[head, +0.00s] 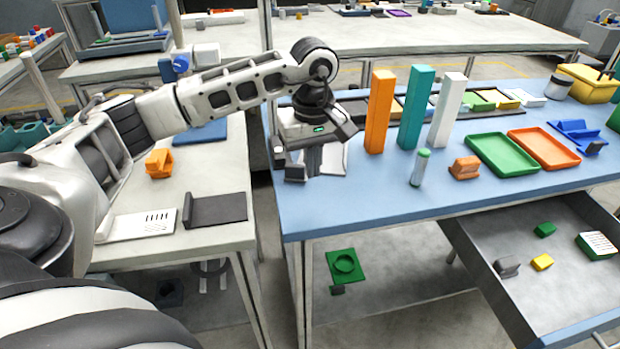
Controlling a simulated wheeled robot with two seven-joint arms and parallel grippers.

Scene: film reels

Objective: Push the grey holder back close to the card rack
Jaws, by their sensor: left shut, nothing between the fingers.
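My left gripper (313,165) reaches in from the left and points down over the left end of the blue table, its fingers shut with nothing between them. A small dark grey piece (295,173), perhaps the grey holder, shows just left of the fingertips; I cannot tell whether they touch. A white-framed piece (333,160) is partly hidden behind the fingers. Another small grey block (507,266) lies in the open drawer. I cannot tell for sure which thing is the card rack; a long dark rack (408,108) with coloured flat pieces runs behind the tall blocks. My right gripper is out of view.
Orange (379,112), teal (416,107) and white (448,110) tall blocks stand right of my gripper. A capped tube (420,168), an orange holder (465,168) and a green tray (502,154) are farther right. The blue table's front left (340,205) is clear.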

